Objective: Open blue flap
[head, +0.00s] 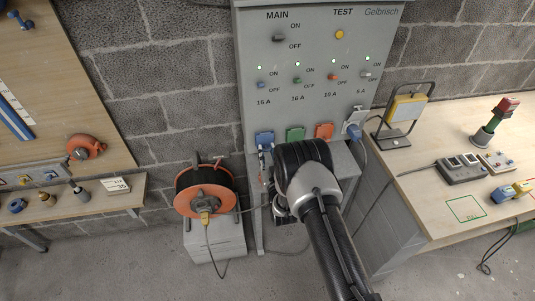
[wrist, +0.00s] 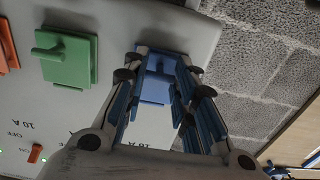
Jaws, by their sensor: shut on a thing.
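The blue flap (head: 264,137) is the leftmost of the row of socket flaps low on the grey panel. In the wrist view the blue flap (wrist: 152,90) lies between my two fingers and looks flat against the panel, like its green neighbour. My gripper (wrist: 164,60) is shut on the blue flap's small raised handle. The fingertips partly cover the handle, so its exact contact is hard to see. In the head view my dark arm hides most of the gripper.
The green flap (head: 295,133) and orange flap (head: 323,130) are alongside. A plug (head: 356,136) sits in the grey socket at right. An orange cable reel (head: 205,196) stands below left. The workbench (head: 425,190) holds a lamp (head: 403,112).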

